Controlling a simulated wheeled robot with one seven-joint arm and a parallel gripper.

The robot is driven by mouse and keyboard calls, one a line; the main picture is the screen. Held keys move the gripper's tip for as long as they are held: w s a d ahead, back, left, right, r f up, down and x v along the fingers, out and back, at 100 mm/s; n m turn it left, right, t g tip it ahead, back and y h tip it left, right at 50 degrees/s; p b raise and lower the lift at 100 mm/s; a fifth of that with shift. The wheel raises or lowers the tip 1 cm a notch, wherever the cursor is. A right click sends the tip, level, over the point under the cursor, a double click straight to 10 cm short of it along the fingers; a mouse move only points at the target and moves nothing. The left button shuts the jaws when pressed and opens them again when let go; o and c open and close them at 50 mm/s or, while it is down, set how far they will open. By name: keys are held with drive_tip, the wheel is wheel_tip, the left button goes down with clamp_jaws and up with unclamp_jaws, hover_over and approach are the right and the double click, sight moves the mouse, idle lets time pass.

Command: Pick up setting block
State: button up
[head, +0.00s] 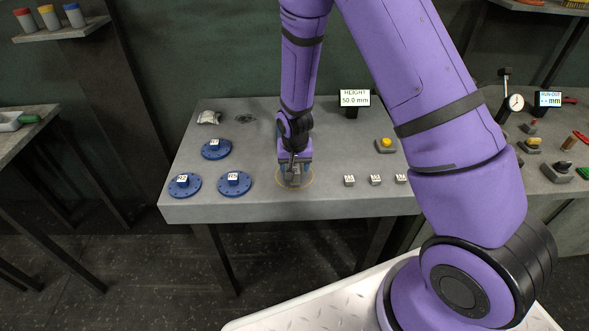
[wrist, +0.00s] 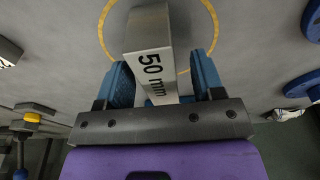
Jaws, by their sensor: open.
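The setting block (wrist: 150,38) is a grey block marked "50 mm" on its pale side face. It stands inside a yellow ring (wrist: 215,25) on the table, clearest in the wrist view. My gripper (wrist: 163,72) is open, with its blue fingers on either side of the block. A narrow gap shows at the right finger; contact at the left finger I cannot tell. In the head view my gripper (head: 295,168) points down over the yellow ring (head: 280,184) near the table's front edge, and mostly hides the block.
On the grey table (head: 330,203), several blue flanged castings (head: 236,184) lie left. Small labelled blocks (head: 349,180) and a yellow-button box (head: 385,145) are right. A display (head: 354,99) reading "HEIGHT 50.0 mm" stands behind. A crumpled cloth (head: 209,117) lies back left.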

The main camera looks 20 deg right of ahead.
clamp_jaws()
idle(0.4)
